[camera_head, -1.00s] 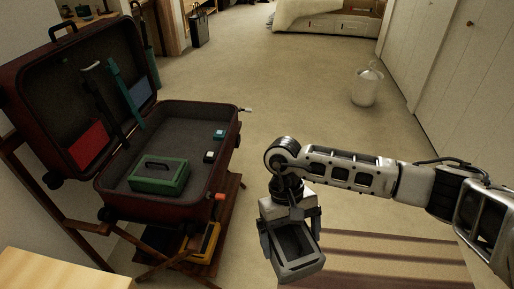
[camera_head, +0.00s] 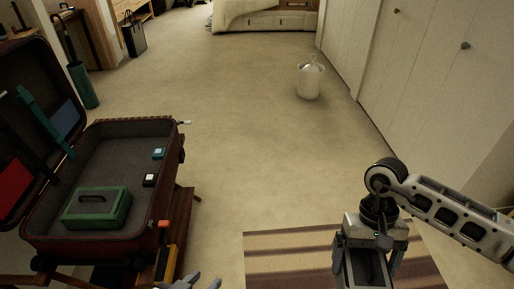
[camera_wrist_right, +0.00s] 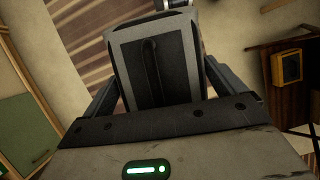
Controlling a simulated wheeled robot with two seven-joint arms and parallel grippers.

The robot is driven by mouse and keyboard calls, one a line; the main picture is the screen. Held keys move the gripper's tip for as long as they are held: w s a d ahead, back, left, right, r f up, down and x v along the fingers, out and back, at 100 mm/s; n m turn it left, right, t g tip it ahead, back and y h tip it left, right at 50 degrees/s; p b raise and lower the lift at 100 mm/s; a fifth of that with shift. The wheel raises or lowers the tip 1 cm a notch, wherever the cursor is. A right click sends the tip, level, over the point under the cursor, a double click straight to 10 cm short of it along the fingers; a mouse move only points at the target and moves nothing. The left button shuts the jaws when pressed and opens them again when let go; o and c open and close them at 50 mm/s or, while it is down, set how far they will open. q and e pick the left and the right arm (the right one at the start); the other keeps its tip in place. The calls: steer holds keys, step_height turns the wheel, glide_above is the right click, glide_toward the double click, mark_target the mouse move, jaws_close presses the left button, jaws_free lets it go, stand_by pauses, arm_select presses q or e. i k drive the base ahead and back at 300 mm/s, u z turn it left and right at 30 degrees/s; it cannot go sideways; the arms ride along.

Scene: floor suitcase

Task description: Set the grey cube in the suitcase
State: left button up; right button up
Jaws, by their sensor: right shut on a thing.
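The grey cube (camera_head: 371,274) is a boxy grey body with a dark recessed face, at the bottom right of the head view. It also shows in the right wrist view (camera_wrist_right: 153,70). My right gripper (camera_head: 367,255) is shut on it, with a finger on either side, above the striped rug. The open dark-red suitcase (camera_head: 115,130) is at the left, well apart from the cube. Only the tip of my left gripper (camera_head: 199,284) shows at the bottom edge; its jaws are not clear.
The suitcase holds a green box (camera_head: 97,209), a black-and-white cube (camera_head: 150,180) and a teal cube (camera_head: 159,154). It rests on a wooden stand with a yellow object (camera_head: 170,263) below. A white bin (camera_head: 309,80) stands on open carpet.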

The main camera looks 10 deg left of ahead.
mark_target(124, 154)
steer(key=i, duration=3.35)
steer(key=u, duration=4.2)
steer(key=i, duration=0.5)
steer(key=z, duration=0.05)
